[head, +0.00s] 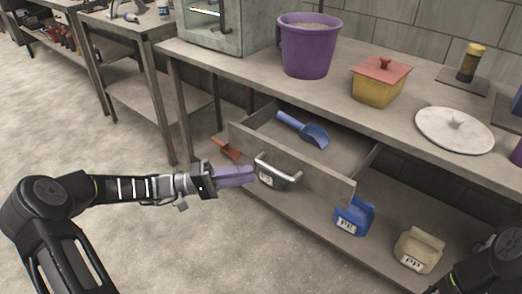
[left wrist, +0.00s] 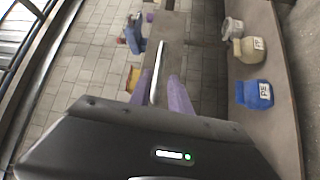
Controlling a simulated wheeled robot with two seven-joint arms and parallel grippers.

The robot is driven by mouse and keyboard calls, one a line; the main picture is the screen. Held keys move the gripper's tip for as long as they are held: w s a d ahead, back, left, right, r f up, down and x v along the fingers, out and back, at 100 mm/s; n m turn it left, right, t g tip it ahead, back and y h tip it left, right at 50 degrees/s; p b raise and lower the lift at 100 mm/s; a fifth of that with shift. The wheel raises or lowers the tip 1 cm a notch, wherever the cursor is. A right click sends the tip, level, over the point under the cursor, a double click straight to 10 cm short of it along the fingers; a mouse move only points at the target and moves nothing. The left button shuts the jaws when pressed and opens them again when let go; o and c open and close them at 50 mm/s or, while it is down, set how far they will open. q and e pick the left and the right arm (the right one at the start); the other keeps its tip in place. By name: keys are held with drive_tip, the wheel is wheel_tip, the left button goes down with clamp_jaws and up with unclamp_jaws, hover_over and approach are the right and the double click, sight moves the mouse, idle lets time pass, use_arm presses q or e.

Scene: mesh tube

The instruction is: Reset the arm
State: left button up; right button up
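My left arm reaches in from the left in the head view. Its gripper (head: 252,174) has purple fingers, which point at the metal handle (head: 279,171) of the pulled-out drawer (head: 310,174). The fingertips are at the handle's left end. In the left wrist view the two fingers (left wrist: 164,90) stand apart, with the pale handle bar (left wrist: 157,75) showing between them. I cannot tell whether they touch it. The drawer is open and holds a blue scoop (head: 304,130). Part of my right arm shows at the lower right of the head view; its gripper is out of view.
The tabletop (head: 235,53) carries a purple bucket (head: 308,48), a yellow box with a red lid (head: 378,88) and a white disc (head: 454,130). Below, a blue container (head: 354,217) and a beige container (head: 418,250) stand on the shelf. The floor at left is clear.

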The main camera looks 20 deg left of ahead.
use_arm(q)
wheel_tip(320, 180, down, 12)
drive_tip(key=n+y, duration=0.5)
drive_tip(key=s+d+f+g+y, duration=0.3)
drive_tip(key=s+f, duration=0.4)
drive_tip(key=f, duration=0.3)
drive_tip(key=s+d+f+g+y, duration=0.2)
drive_tip(key=s+d+f+y, duration=0.3)
drive_tip(key=f, duration=0.6)
drive_tip(key=s+d+f+m+g, duration=0.1)
drive_tip(key=s+d+m, duration=0.25)
drive_tip(key=s, duration=0.35)
drive_tip(key=s+d+f+m+g, duration=0.1)
drive_tip(key=s+d+m, duration=0.25)
drive_tip(key=s, duration=0.35)
wheel_tip(320, 180, up, 20)
drive_tip(key=d+p, duration=0.1)
drive_tip(key=p, duration=1.8)
drive_tip(key=shift+f+n+y, duration=0.25)
drive_tip(key=shift+n+y, duration=0.05)
drive_tip(key=shift+n, duration=0.1)
